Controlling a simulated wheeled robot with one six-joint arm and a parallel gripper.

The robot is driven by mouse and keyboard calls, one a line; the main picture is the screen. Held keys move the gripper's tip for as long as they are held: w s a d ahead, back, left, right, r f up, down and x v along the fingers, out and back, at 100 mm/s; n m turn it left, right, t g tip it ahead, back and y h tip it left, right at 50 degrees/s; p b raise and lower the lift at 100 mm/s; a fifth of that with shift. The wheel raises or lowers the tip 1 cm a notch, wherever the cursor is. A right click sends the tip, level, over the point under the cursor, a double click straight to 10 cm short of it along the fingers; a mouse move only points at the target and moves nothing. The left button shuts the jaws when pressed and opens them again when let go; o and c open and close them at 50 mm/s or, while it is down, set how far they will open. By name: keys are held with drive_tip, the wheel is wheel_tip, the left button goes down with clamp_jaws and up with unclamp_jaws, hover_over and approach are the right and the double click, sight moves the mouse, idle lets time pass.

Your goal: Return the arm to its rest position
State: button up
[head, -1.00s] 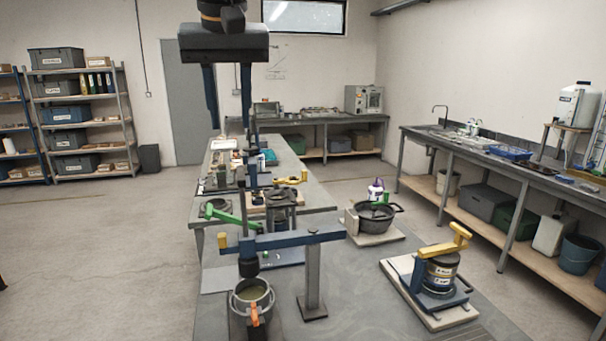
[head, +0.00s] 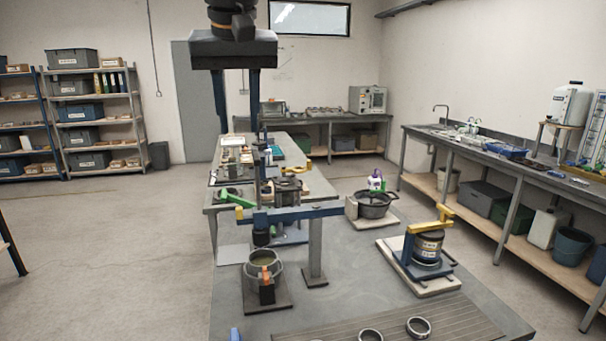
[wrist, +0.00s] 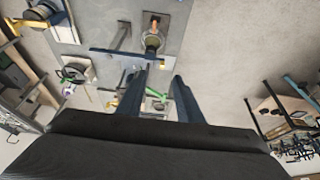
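My gripper (head: 240,115) hangs in the upper middle of the head view, fingers pointing down, in front of the benches. Its two dark blue fingers are well apart with nothing between them. In the wrist view my gripper (wrist: 158,85) also shows open and empty, with the benches beyond its fingers. A blue lever bar (head: 310,212) on a grey post (head: 315,250) stands on the near bench, with a pot (head: 262,268) below its left end. My gripper appears apart from these. The bar also shows in the wrist view (wrist: 115,54).
A yellow lever (head: 430,227) sits over a canister on a pale board at the right. A green lever (head: 237,200) is at the left. Open floor (head: 110,260) lies left.

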drive_tip(key=d+f+g+b, duration=0.1)
drive_tip(key=d+f+b, duration=0.1)
drive_tip(key=d+f, duration=0.55)
drive_tip(key=w+d+f+m+h+b, duration=0.15)
drive_tip(key=d+f, duration=0.35)
drive_tip(key=f, duration=0.6)
drive_tip(key=s+d+f+g+y+b, duration=0.1)
drive_tip(key=d+f+b, duration=0.1)
drive_tip(key=d+f, duration=0.55)
drive_tip(key=s+d+f+b, duration=0.1)
drive_tip(key=s+d+f, duration=0.2)
drive_tip(key=f, duration=0.3)
drive_tip(key=s+d+f+b, duration=0.1)
drive_tip(key=s+d+f, duration=0.3)
drive_tip(key=f, duration=0.3)
drive_tip(key=s+d+f+m+g+b, duration=0.1)
drive_tip(key=s+d+f+b, duration=0.1)
drive_tip(key=s+d+f, duration=0.2)
wheel_tip(320, 180, down, 3)
drive_tip(key=shift+s+d+f, duration=0.15)
drive_tip(key=shift+s+f, duration=0.05)
drive_tip(key=shift+s, duration=0.35)
drive_tip(key=shift+h, duration=0.25)
drive_tip(key=shift+c, duration=0.2)
